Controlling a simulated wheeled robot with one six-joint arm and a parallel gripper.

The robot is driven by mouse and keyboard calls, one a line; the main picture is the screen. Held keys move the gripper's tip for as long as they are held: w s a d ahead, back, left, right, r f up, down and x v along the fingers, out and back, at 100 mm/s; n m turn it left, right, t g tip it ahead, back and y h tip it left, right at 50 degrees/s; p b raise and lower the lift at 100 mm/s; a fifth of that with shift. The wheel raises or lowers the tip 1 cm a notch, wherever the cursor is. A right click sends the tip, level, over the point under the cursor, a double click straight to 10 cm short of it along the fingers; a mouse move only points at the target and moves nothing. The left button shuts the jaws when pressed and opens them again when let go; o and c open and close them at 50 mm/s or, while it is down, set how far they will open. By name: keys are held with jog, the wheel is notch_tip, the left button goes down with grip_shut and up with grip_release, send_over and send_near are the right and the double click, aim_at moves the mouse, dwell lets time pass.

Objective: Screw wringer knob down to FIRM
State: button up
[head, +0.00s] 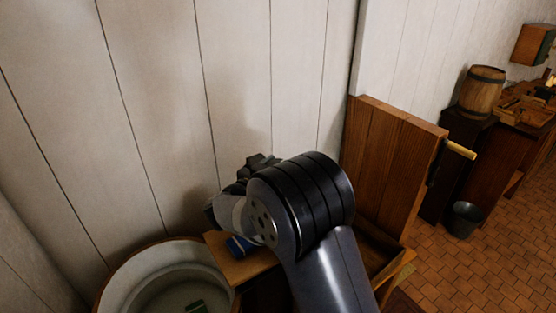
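A tall wooden panel (392,160) stands against the wall right of the middle, with a crank-like handle (460,150) with a pale grip on its right side. It looks like part of the wringer. I cannot make out the wringer knob or any FIRM marking; my arm covers part of the area. My gripper (260,164) shows only as small dark parts behind my wrist, left of the panel and in front of the white wall. Its fingertips are hidden, so I cannot tell whether it is open or holds anything.
A round pale tub (118,290) with a green item (196,307) inside stands at lower left. A wooden board (222,248) beside it bears a blue item (240,246). At right are a barrel (482,91), a bucket (464,219) and open tiled floor (480,265).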

jog(key=shift+r+m+g+h+p, duration=0.1)
jog(key=shift+m+g+h+p, duration=0.3)
jog(key=shift+m+g+h, duration=0.7)
jog(key=o, duration=1)
jog(key=b+v, duration=0.3)
jog(key=v, duration=0.7)
jog(key=shift+s+a, duration=0.2)
jog(key=shift+a, duration=0.15)
jog(key=shift+d, duration=0.1)
